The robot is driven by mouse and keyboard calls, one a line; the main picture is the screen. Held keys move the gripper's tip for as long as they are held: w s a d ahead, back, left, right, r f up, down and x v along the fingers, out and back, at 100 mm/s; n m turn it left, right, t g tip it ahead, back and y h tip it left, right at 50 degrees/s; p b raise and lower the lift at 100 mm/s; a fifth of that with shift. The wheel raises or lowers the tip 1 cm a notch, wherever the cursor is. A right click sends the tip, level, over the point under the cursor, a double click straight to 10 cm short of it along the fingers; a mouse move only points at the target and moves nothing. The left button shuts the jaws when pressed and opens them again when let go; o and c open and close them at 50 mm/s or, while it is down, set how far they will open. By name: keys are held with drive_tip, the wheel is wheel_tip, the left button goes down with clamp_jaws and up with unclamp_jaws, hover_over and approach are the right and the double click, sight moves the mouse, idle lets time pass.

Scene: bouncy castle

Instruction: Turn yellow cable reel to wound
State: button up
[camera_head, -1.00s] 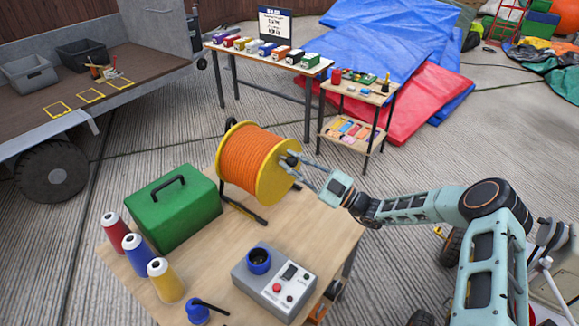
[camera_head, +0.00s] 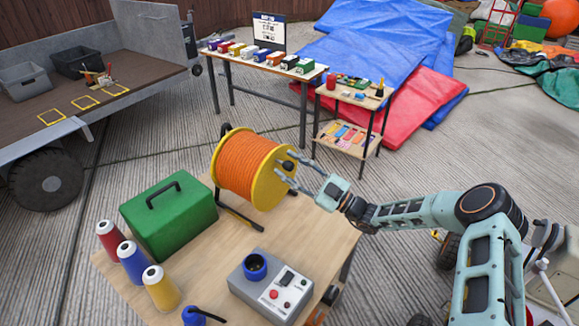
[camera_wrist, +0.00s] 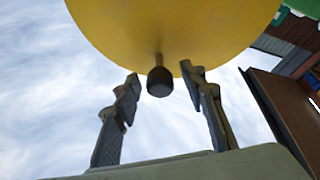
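The yellow cable reel (camera_head: 273,181), wound with orange cable (camera_head: 240,164), stands on a black frame on the wooden table. Its yellow disc (camera_wrist: 172,22) fills the top of the wrist view. A dark crank knob (camera_head: 288,165) sticks out from the disc; in the wrist view the knob (camera_wrist: 160,82) hangs between my fingers with a gap on each side. My gripper (camera_head: 284,163) is open at the reel's right face, its fingers on either side of the knob. The gripper also shows in the wrist view (camera_wrist: 160,73). Whether the fingertips touch the disc I cannot tell.
On the table (camera_head: 227,232) stand a green case (camera_head: 169,217), red, blue and yellow spools (camera_head: 133,263) and a grey control box (camera_head: 271,287). Behind are a small shelf table (camera_head: 355,101), a long table (camera_head: 264,61) and blue and red mats (camera_head: 385,50). A trailer (camera_head: 145,65) stands left.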

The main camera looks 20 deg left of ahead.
drive_tip(key=v, duration=1.2)
drive_tip(key=shift+s+f, duration=0.1)
